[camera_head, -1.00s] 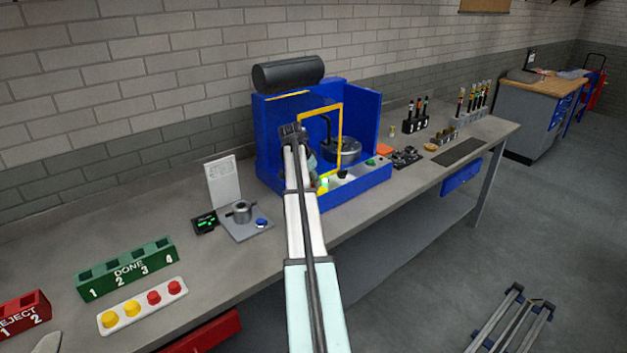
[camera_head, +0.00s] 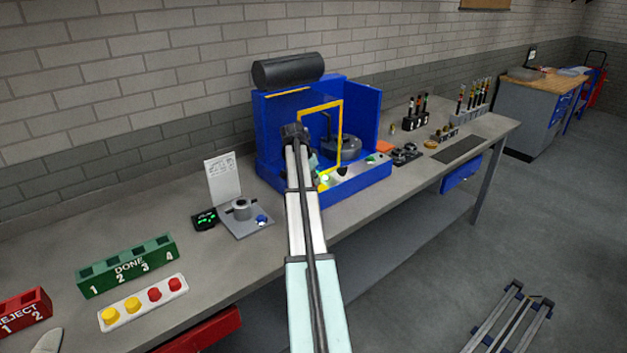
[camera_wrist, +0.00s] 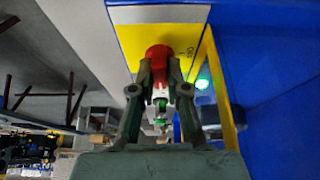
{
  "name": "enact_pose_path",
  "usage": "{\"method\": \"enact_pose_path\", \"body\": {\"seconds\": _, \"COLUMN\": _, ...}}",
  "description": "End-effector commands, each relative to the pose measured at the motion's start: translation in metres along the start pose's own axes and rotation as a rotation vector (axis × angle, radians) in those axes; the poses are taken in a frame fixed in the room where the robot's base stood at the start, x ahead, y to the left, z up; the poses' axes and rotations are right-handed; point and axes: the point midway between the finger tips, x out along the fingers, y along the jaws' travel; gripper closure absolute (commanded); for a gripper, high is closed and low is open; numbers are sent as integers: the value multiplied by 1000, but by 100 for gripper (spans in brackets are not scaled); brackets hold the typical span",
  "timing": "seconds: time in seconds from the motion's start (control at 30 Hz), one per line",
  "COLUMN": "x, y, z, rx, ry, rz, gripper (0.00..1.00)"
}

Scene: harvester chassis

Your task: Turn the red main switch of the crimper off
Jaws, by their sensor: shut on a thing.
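The blue crimper (camera_head: 362,184) stands on the bench, with a black cylinder on top and a yellow frame at its front. In the wrist view the red main switch (camera_wrist: 158,54) sits on a yellow plate (camera_wrist: 130,42) with small lettering beside it. My gripper (camera_wrist: 160,76) is shut on the red switch, one finger on each side. The fingers hide the switch's lower part. In the head view my arm covers the switch and the gripper.
The yellow frame (camera_wrist: 204,60) and a blue wall (camera_wrist: 270,110) of the crimper are close on the right of my gripper. On the bench are a green DONE rack (camera_head: 128,265), a button strip (camera_head: 143,303) and a small grey fixture (camera_head: 246,219).

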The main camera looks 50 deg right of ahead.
Motion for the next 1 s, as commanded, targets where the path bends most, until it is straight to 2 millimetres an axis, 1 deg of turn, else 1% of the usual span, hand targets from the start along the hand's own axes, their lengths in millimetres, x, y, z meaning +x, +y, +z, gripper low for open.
{"method": "enact_pose_path", "body": {"seconds": 0.27, "x": 2, "y": 2, "z": 0, "rx": -133, "ry": 1, "rz": -56, "gripper": 100}}
{"method": "enact_pose_path", "body": {"seconds": 1.0, "x": 2, "y": 5, "z": -2, "rx": -768, "ry": 1, "rz": -319, "gripper": 100}}
